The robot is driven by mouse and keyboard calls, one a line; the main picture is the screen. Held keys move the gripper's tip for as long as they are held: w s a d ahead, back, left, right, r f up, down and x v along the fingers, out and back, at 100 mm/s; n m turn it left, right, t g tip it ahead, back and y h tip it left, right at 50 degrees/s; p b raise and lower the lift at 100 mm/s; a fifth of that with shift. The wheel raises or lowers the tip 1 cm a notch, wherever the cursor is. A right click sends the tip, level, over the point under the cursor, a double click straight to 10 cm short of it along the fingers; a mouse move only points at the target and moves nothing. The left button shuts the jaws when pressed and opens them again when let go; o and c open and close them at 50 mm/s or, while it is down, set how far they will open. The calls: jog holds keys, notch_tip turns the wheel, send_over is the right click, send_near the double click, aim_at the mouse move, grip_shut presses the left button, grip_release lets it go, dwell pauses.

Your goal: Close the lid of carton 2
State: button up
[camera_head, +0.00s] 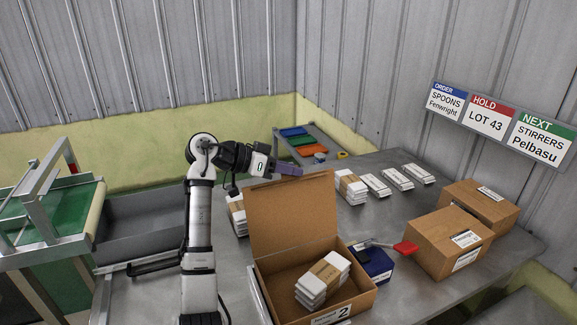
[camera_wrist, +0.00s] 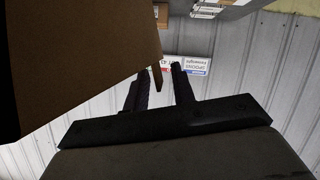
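Carton 2 (camera_head: 338,318) is a brown cardboard box on the grey table, marked "2" on its front. Its lid (camera_head: 292,212) stands up, open, at the back left side. White bundles with a brown band (camera_head: 325,277) lie inside. My gripper (camera_head: 288,169) is at the lid's top edge, reaching from behind and left. In the wrist view the two dark fingers (camera_wrist: 160,90) are apart, with wall and sign showing between them. A large brown panel, apparently the lid (camera_wrist: 85,60), fills the upper left, its corner by the fingertips. Whether it touches them I cannot tell.
A dark blue box (camera_head: 372,264) and a red-handled tool (camera_head: 405,247) are right of the carton. Two closed cartons (camera_head: 440,250) stand farther right. White bundles (camera_head: 350,187) lie behind the lid. A sign (camera_head: 493,118) hangs on the wall.

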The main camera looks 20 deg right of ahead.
jog(key=shift+c, duration=0.3)
grip_shut()
dwell(1.2)
